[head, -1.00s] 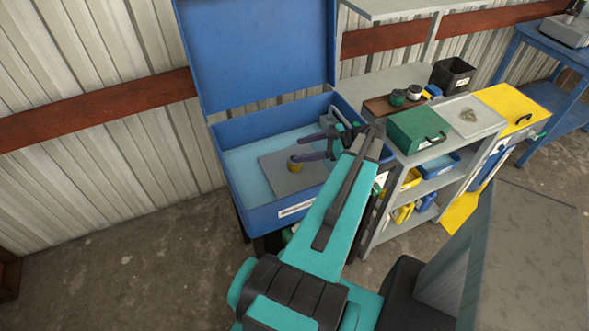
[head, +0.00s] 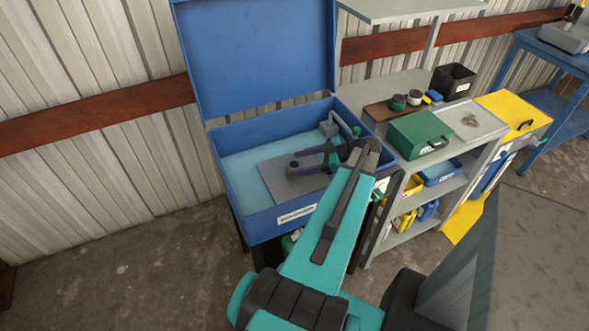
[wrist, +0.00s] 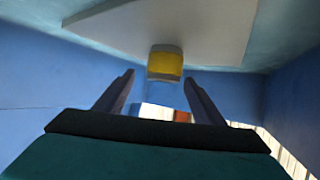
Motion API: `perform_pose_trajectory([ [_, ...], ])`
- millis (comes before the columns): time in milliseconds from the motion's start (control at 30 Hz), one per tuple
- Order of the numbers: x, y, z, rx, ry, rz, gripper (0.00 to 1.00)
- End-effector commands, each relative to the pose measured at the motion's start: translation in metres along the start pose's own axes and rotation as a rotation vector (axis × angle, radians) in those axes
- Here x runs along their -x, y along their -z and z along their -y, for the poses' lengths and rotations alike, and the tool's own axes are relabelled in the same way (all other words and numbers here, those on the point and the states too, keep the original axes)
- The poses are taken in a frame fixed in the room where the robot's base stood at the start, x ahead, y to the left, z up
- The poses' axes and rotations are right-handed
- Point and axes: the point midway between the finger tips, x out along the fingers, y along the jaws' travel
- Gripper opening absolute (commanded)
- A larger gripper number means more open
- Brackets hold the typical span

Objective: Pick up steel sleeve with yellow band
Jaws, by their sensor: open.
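The steel sleeve with yellow band (wrist: 165,65) stands on a grey plate (wrist: 215,35) in the wrist view, which looks upside down. In the head view the fingers largely cover the sleeve. The plate (head: 275,184) lies inside the blue open-lidded tub (head: 240,229). My gripper (wrist: 158,80) is open, with one finger on each side of the line to the sleeve. The sleeve appears at or just beyond the fingertips; I cannot tell whether they touch it. In the head view my gripper (head: 292,166) is low over the plate.
The tub's raised lid (head: 255,55) stands behind, and its walls surround the plate. A grey fixture with a green hose (head: 332,127) is at the tub's back right corner. A shelf unit (head: 415,165) with a green box (head: 419,137) stands close on the right.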

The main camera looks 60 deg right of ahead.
Motion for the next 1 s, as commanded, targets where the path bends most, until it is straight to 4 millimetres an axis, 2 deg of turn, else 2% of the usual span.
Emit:
perform_pose_trajectory([
  [167, -0.012, 0.001, 0.001, 0.000, 0.001, 0.000, 0.63],
  [667, -0.018, 0.002, 0.002, 0.001, 0.001, 0.000, 0.63],
  [1000, -0.049, 0.003, 0.006, 0.000, 0.003, -0.001, 0.63],
])
